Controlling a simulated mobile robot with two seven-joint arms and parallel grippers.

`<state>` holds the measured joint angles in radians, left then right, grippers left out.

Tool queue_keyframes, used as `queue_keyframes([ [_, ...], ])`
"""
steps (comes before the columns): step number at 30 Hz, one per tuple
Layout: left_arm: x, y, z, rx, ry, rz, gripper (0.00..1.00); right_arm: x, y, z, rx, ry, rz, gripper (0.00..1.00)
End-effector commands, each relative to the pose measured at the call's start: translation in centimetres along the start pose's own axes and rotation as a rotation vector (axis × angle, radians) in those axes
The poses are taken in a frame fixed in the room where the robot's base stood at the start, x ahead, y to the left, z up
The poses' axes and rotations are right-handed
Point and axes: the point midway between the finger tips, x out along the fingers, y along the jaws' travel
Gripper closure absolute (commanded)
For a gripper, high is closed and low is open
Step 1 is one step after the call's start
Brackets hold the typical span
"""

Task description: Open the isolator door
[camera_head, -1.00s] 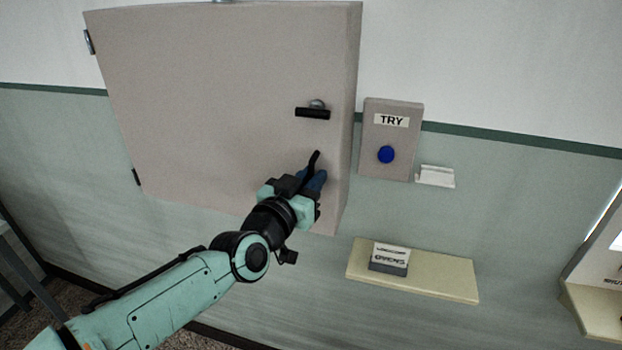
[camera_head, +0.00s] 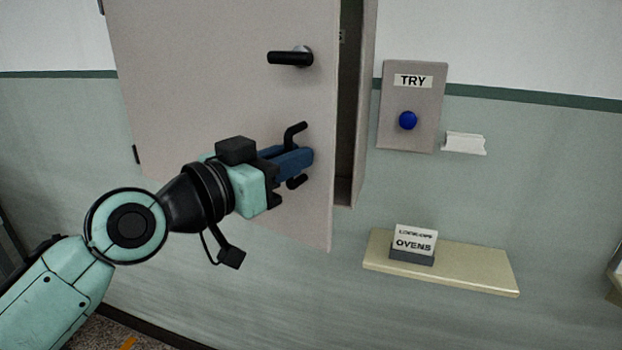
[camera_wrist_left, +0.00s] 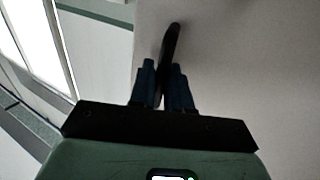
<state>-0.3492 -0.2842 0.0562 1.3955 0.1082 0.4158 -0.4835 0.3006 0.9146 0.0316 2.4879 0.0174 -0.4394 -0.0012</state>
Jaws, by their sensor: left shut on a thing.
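The isolator door (camera_head: 200,100) is a grey panel hinged on its left side. It stands partly open, with a dark gap along its right edge. A black lever handle (camera_head: 290,58) on a round silver boss sits high on the door, lying level. My left gripper (camera_head: 308,160) is shut on a black pull handle (camera_head: 296,133) lower on the door, near its right edge. In the left wrist view, the blue fingers close on both sides of the black pull handle (camera_wrist_left: 171,45). The right gripper is not in view.
Right of the cabinet (camera_head: 354,150), a grey wall box (camera_head: 422,80) marked TRY carries a blue button (camera_head: 408,120). A small white holder (camera_head: 465,143) is beside it.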

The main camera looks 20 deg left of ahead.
Motion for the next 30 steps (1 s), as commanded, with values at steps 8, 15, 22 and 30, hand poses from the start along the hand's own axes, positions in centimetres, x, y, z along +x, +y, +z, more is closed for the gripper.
queue_keyframes([
  [8,-5.2,0.1,0.2,-0.002,0.005,0.1,1.0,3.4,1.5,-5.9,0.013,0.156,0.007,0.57],
  [15,-11.5,-0.2,0.0,-0.001,0.006,0.223,1.0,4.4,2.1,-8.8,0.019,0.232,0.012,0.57],
  [22,-19.2,-1.6,-0.2,0.0,0.005,0.296,1.0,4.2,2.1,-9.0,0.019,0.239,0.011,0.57],
  [30,-25.2,-3.5,-0.2,0.0,0.002,0.297,1.0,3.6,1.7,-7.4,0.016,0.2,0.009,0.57],
])
